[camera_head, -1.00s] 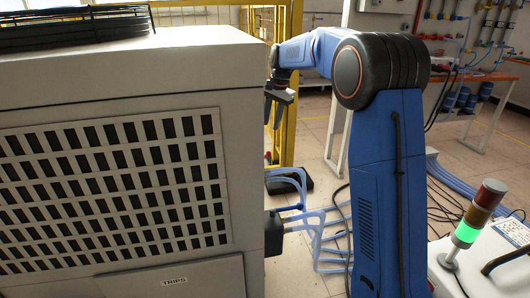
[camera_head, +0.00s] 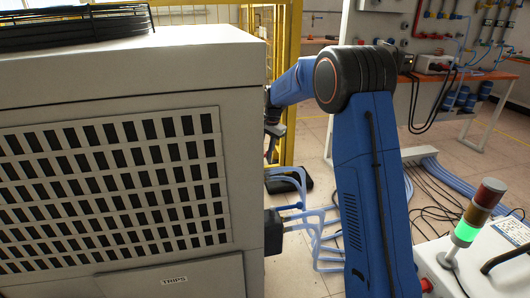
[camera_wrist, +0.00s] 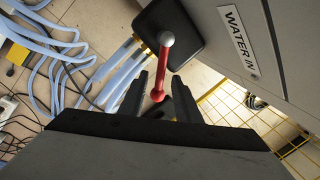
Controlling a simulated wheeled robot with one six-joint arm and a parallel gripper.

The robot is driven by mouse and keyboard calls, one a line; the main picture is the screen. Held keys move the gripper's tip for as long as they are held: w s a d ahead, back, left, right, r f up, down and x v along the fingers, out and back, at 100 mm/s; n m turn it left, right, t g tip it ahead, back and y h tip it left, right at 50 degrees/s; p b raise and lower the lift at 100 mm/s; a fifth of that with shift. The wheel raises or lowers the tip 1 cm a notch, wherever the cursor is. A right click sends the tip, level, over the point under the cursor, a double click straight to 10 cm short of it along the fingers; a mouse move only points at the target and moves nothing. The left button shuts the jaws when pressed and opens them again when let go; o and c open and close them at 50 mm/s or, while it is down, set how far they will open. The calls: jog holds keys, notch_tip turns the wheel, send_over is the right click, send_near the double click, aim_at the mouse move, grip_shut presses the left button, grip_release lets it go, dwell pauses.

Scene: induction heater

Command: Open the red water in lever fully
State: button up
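In the wrist view, the red water in lever (camera_wrist: 161,70) runs from a grey round hub on a black box (camera_wrist: 190,45) to a red rounded end. A "WATER IN" label (camera_wrist: 238,42) is on the panel to its right. My gripper (camera_wrist: 160,76) is open, with one finger on each side of the lever. The lever's red end shows between the fingers, with visible gaps on both sides. Contact with a finger cannot be seen. In the head view, my gripper (camera_head: 272,140) is partly hidden by the cabinet's right edge, and I cannot make out the lever.
The large grey cabinet (camera_head: 125,80) fills the left of the head view. Pale blue hoses (camera_head: 318,240) run low beside it, between the cabinet and my arm. A yellow frame (camera_head: 291,80) stands behind. A signal tower (camera_head: 470,220) is at right. Open floor lies beyond.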

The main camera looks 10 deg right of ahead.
jog(key=shift+f, duration=0.3)
grip_shut()
jog(key=shift+s+d+m+t+h, duration=0.2)
jog(key=shift+s+m, duration=0.5)
jog(key=shift+m, duration=0.65)
jog(key=shift+s+d+m+h, duration=0.2)
jog(key=shift+s+m, duration=0.45)
jog(key=shift+m, duration=0.75)
jog(key=shift+s+d+m+t+h, duration=0.1)
jog(key=shift+s+m+h, duration=0.2)
jog(key=shift+s+m, duration=0.75)
jog(key=shift+w+m, duration=0.35)
jog(key=shift+m, duration=0.05)
grip_release()
